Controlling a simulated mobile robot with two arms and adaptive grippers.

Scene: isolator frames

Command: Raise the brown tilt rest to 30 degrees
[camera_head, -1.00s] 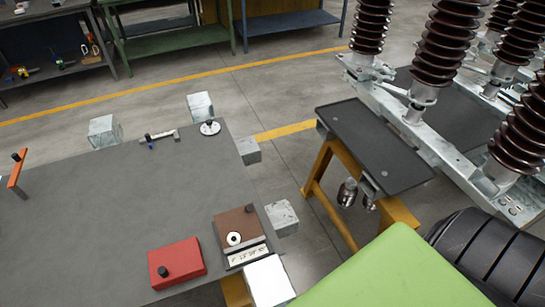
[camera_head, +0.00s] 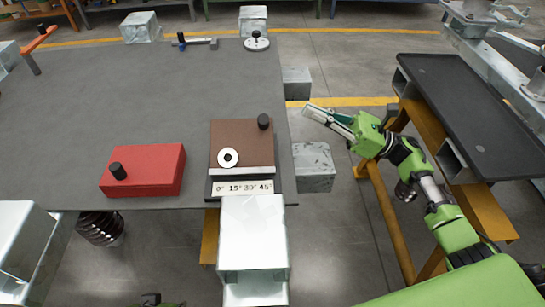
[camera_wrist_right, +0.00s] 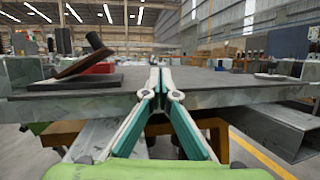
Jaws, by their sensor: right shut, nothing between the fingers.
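The brown tilt rest (camera_head: 243,136) sits near the table's front right corner. It is a brown plate with a black knob (camera_head: 264,121), a pale ring (camera_head: 228,158), and an angle scale (camera_head: 243,188) marked 0, 15, 30, 45 in front. In the right wrist view the brown plate (camera_wrist_right: 84,66) slopes up from its dark base; I cannot read its exact angle. My right gripper (camera_head: 310,111) is off the table's right edge, apart from the rest, its fingers together and empty. In the right wrist view its tips (camera_wrist_right: 160,72) meet before the table edge.
A red block (camera_head: 150,170) with a black knob lies left of the rest. A grey metal box (camera_head: 253,230) stands in front of it and another (camera_head: 313,167) to the right. A dark-topped stand (camera_head: 475,120) is beyond my right arm. The table's (camera_head: 90,90) middle is clear.

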